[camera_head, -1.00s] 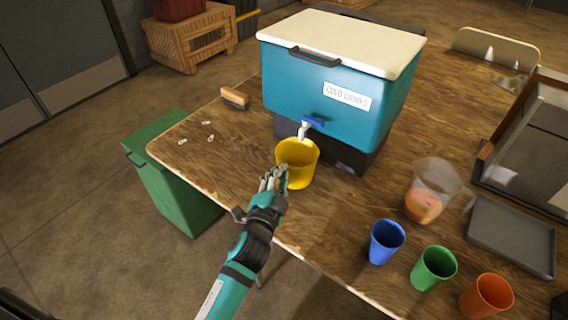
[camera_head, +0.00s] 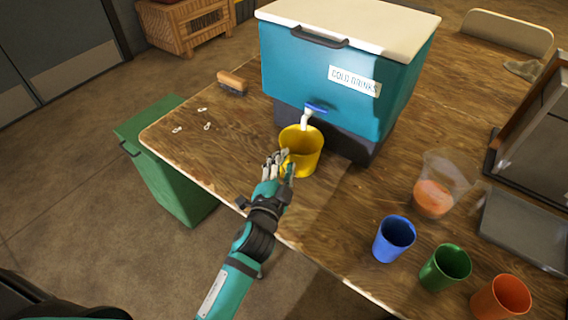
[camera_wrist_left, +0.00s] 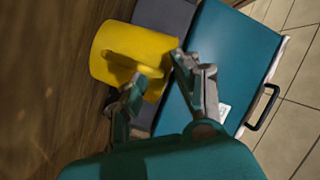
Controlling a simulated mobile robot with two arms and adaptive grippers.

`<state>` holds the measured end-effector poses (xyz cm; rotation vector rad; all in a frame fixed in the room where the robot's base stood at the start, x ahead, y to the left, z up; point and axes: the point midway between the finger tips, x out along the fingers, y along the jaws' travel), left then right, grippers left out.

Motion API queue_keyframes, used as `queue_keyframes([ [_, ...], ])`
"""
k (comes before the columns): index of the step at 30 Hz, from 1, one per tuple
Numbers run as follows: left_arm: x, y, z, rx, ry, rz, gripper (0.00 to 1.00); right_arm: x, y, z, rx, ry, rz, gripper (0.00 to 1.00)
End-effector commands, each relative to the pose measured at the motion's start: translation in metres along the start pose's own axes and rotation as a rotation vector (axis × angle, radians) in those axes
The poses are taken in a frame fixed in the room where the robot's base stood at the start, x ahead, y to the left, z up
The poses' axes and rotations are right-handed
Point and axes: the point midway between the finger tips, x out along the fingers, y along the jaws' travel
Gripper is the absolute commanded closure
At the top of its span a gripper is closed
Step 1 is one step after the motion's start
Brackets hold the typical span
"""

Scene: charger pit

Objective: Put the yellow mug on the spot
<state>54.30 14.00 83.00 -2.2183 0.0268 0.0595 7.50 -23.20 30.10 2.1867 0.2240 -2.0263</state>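The yellow mug (camera_head: 303,145) stands upright on the wooden table under the tap (camera_head: 309,115) of the teal drinks cooler (camera_head: 300,75). In the left wrist view the mug (camera_wrist_left: 115,45) shows with its handle toward my left gripper (camera_wrist_left: 158,76). My left gripper (camera_head: 280,166) is at the mug's near left side. Its fingers are apart, one on each side of the handle as seen in the wrist view; I cannot tell whether they touch it. I cannot make out a marked spot. My right gripper is not in view.
Blue (camera_head: 394,240), green (camera_head: 446,268) and orange (camera_head: 501,297) cups stand along the near right edge. A clear jug (camera_head: 442,185) and grey tray (camera_head: 525,230) are behind them. A brush (camera_head: 232,83) lies left of the cooler. A green bin (camera_head: 165,160) stands beside the table.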

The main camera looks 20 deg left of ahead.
Motion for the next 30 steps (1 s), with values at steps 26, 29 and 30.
queue_keyframes([
  [26,-0.114,-0.001,-0.001,-0.002,-0.001,0.001,0.69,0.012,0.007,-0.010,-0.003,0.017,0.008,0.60],
  [29,-0.119,-0.002,-0.002,-0.001,0.001,-0.001,0.69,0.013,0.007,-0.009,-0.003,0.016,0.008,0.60],
  [30,-0.120,-0.003,-0.002,-0.001,0.001,-0.001,0.69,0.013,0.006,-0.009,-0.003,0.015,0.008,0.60],
])
